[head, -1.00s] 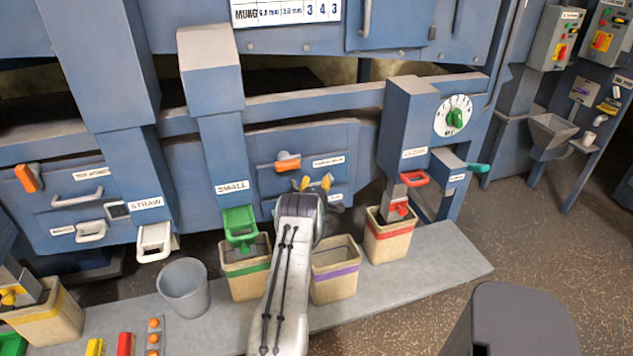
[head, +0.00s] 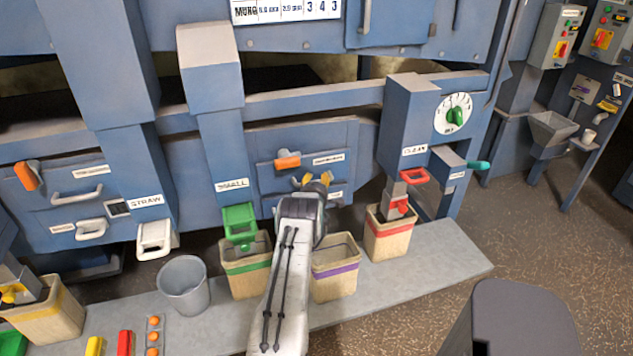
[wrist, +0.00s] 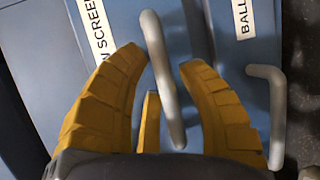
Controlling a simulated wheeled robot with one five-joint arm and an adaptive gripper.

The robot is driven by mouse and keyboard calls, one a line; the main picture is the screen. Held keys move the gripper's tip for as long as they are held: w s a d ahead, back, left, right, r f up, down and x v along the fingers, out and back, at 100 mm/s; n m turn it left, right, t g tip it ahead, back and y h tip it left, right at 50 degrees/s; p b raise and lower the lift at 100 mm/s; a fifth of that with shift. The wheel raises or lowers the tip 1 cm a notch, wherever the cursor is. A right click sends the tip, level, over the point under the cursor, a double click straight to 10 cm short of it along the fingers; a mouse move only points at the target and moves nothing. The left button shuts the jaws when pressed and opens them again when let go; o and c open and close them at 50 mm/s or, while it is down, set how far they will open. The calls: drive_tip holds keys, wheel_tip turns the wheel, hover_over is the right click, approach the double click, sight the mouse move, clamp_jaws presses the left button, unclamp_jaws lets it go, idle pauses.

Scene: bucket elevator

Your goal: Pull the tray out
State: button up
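A blue panel (head: 262,150) with an orange clamp and white labels is in the middle of the head view. My gripper (head: 313,181) is in front of its lower part, with its yellow fingers toward it. In the wrist view my gripper (wrist: 157,70) is open. A grey bar handle (wrist: 163,80) beside a label ending in "SCREEN" (wrist: 97,25) lies between the spread fingers; I cannot tell whether they touch it. A second grey handle (wrist: 277,110), by a label starting "BALL" (wrist: 243,15), is outside the right finger. In the head view my arm hides most of both handles.
Bins with a green band (head: 246,268), purple band (head: 335,270) and red band (head: 388,238) stand below on a grey platform (head: 450,255). The green chute (head: 239,222) is close left of my arm. A grey bucket (head: 183,287) stands further left.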

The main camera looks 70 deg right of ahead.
clamp_jaws()
drive_tip(key=shift+a+f+b, duration=0.1)
drive_tip(key=shift+f+b, duration=0.05)
drive_tip(key=shift+b, duration=0.3)
